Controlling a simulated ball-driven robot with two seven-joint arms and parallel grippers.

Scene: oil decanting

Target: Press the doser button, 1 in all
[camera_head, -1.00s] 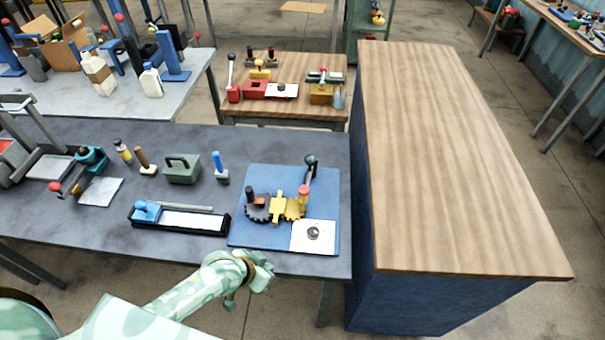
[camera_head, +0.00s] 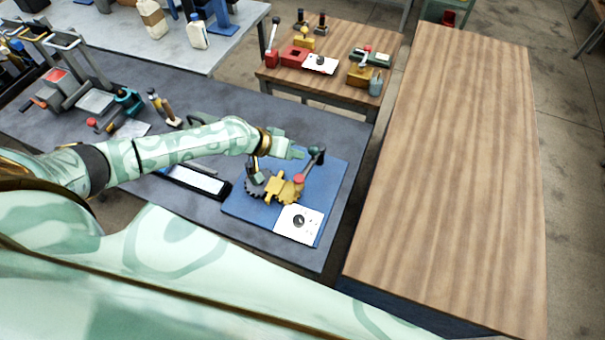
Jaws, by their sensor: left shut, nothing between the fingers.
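My left gripper (camera_head: 297,153) is shut and empty. It is over the far part of a blue board (camera_head: 331,170), close to a lever with a dark teal knob (camera_head: 318,151); I cannot tell whether they touch. The board carries dark and yellow gears, a yellow block (camera_head: 274,190) and a red knob (camera_head: 299,179). A white plate with a round grey knob or button (camera_head: 299,221) is at its near right corner. I cannot tell which part is the doser button. My right gripper is not in view.
The board lies on a dark grey table (camera_head: 240,95). A black-framed tray (camera_head: 197,182) is left of it, partly behind my arm. A small wooden table (camera_head: 337,89) with several devices stands behind. A large wooden-topped counter (camera_head: 450,170) at the right is bare.

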